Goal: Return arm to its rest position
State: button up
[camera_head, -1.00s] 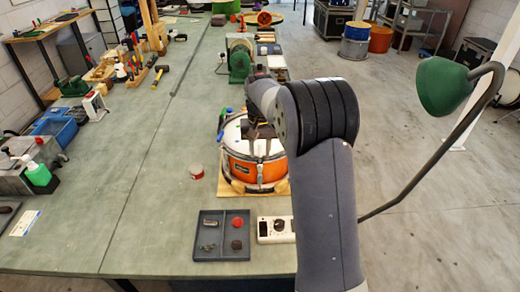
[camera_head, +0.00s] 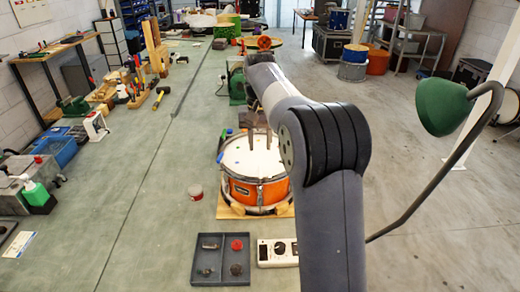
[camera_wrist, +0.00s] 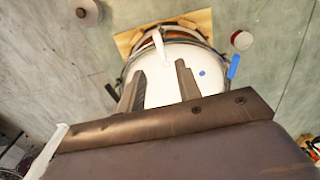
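My gripper (camera_head: 259,138) is at the end of my arm, above the orange drum (camera_head: 244,191) with the white head. Its two fingers show apart in the wrist view (camera_wrist: 160,70), with nothing held between them. The drum sits on a wooden board (camera_head: 226,212). It also shows beyond the fingers in the wrist view (camera_wrist: 172,58), where a pale strip lies over its rim. My fingers and arm hide part of the drum in the head view.
A grey tray (camera_head: 222,281) with small parts and a white meter (camera_head: 276,253) lie in front of the drum. A small red can (camera_head: 195,192) stands left of it. A green lamp (camera_head: 442,106) on a bent arm stands at right.

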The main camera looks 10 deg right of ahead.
aim_at(260, 170)
jog(key=shift+f, duration=0.1)
notch_tip(260, 170, down, 11)
jog(key=shift+r+p, duration=0.1)
jog(key=shift+p, duration=0.45)
jog(key=shift+r+m+b, duration=0.1)
jog(key=shift+m+b, duration=0.2)
jog(key=shift+m, duration=0.2)
